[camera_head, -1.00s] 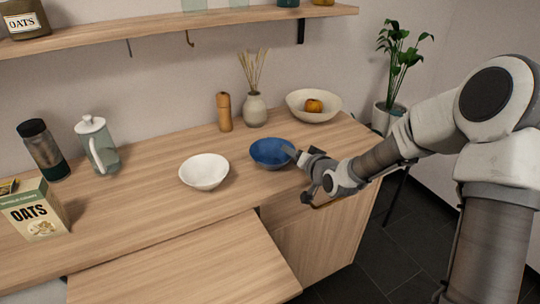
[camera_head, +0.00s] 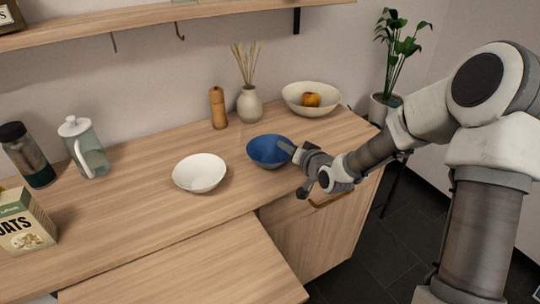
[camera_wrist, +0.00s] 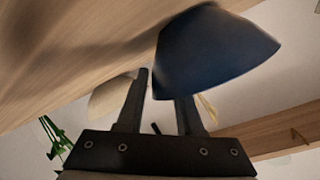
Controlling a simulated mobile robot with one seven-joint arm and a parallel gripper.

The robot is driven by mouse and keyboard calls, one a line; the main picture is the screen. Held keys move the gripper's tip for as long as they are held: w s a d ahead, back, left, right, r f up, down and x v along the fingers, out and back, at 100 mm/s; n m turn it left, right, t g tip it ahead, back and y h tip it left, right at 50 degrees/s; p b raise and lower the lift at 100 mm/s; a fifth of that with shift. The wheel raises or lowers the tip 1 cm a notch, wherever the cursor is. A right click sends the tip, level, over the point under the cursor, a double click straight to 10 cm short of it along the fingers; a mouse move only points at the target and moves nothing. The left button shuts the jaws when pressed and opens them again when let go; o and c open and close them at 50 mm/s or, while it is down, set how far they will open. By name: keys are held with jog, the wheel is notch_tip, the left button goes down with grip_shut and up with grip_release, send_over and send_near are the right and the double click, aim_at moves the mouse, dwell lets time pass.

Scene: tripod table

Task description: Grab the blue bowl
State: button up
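The blue bowl (camera_head: 266,153) stands upright on the wooden counter, right of the white bowl (camera_head: 200,174). My gripper (camera_head: 287,149) is at the blue bowl's right rim, with a fingertip overlapping the rim in the head view. In the wrist view the blue bowl (camera_wrist: 215,50) looks dark and fills the upper right. There my gripper (camera_wrist: 163,95) has its two fingers apart. The bowl's left edge shows between them, and the bowl hides the tip of the right finger. I cannot tell whether either finger touches the bowl.
Behind the blue bowl are a pepper mill (camera_head: 217,108), a vase with reeds (camera_head: 249,104) and a cream bowl (camera_head: 298,108) holding an orange fruit. A pitcher (camera_head: 88,155), a tumbler (camera_head: 27,160) and an oats box (camera_head: 26,226) stand left. A shelf (camera_head: 150,29) hangs above.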

grip_shut()
dwell(1.1)
